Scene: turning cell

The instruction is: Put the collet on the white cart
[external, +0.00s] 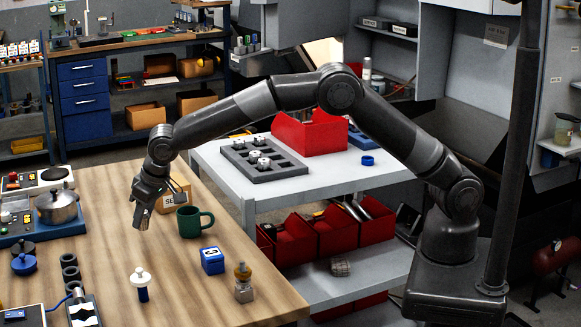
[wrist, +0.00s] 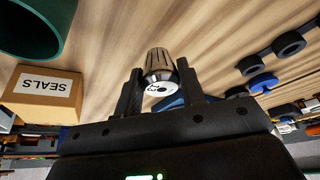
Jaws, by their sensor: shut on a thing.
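The collet (wrist: 158,62) is a slotted metal cone with a pale end face. In the wrist view, my gripper (wrist: 160,84) is shut on it, with one dark finger on each side. In the external view, my gripper (external: 147,196) hangs over the wooden bench, left of the green mug, and the collet (external: 141,217) shows below it. The white cart (external: 330,178) stands right of the bench. Its top bears a dark tray (external: 292,171) with several light parts, a red bin (external: 310,135) and a blue ring (external: 368,160).
The wooden bench (external: 190,285) carries a green mug (external: 193,220), a SEALS box (wrist: 42,92), a blue cube (external: 212,260) and a brass-topped fitting (external: 243,283).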

